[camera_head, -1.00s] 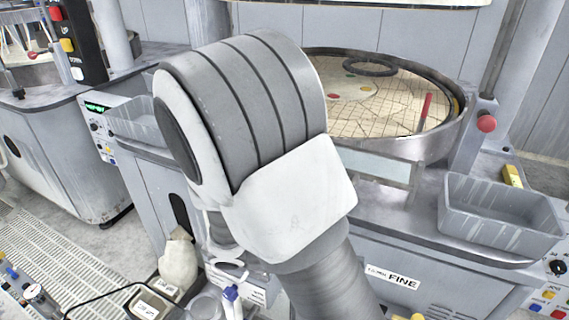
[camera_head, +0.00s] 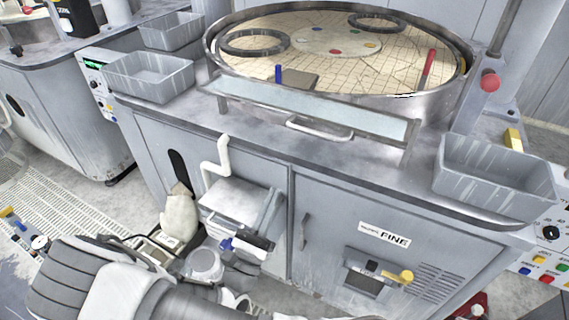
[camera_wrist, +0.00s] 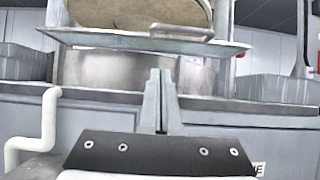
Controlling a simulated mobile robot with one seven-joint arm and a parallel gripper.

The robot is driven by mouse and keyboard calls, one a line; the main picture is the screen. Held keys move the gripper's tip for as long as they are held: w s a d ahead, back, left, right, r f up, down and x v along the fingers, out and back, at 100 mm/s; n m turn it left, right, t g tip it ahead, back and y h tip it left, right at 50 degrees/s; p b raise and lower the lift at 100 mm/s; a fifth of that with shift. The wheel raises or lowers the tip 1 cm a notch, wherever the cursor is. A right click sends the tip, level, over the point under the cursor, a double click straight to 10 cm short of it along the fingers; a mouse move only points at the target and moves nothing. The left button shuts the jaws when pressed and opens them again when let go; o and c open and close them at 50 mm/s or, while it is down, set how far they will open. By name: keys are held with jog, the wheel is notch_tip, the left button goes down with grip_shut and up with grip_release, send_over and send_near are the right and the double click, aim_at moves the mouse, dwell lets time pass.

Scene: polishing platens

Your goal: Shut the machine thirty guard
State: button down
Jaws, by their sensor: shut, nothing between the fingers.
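The guard (camera_head: 300,106) is a long clear panel in a grey metal frame, lying low along the front of the round platen (camera_head: 330,50). A bar handle (camera_head: 318,128) sits at its front edge. The platen's top is uncovered. In the wrist view the guard (camera_wrist: 110,40) and its handle (camera_wrist: 182,32) are above and beyond my gripper (camera_wrist: 160,76). My gripper's two grey fingers are together, empty, pointing towards the machine front and apart from the handle. In the head view my arm is at the lower left, and I cannot make out the fingers. No machine number is readable.
Grey bins stand at the left (camera_head: 150,76) and right (camera_head: 495,178) of the worktop. A white bent pipe (camera_head: 217,160) stands out from the cabinet front; it is left of my gripper in the wrist view (camera_wrist: 46,120). A red knob (camera_head: 490,82) is beside the platen.

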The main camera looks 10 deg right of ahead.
jog(key=s+r+p+x, duration=0.1)
jog(key=r+x, duration=0.1)
jog(key=x, duration=1)
jog(key=shift+a+r+p, duration=0.3)
jog(key=shift+p, duration=0.05)
jog(key=shift+r+p, duration=0.15)
jog(key=shift+p, duration=0.15)
